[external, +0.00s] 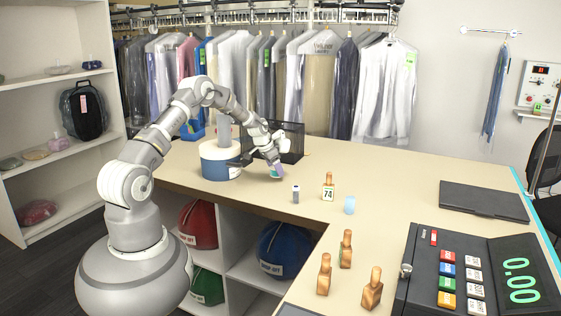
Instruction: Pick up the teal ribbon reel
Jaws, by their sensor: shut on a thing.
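My gripper (276,169) points down just above the counter, in front of the black mesh basket. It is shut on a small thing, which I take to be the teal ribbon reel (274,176). Only a small teal edge shows, next to a lavender patch at the fingertips. The fingers hide most of the thing, and I cannot tell whether it touches the counter.
A blue-and-white round tub (220,160) stands left of my gripper, and the black mesh basket (291,141) behind it. A small grey-white block (296,194), wooden tag stand "74" (328,188) and pale blue cylinder (349,204) stand to the right. The far right counter has free room.

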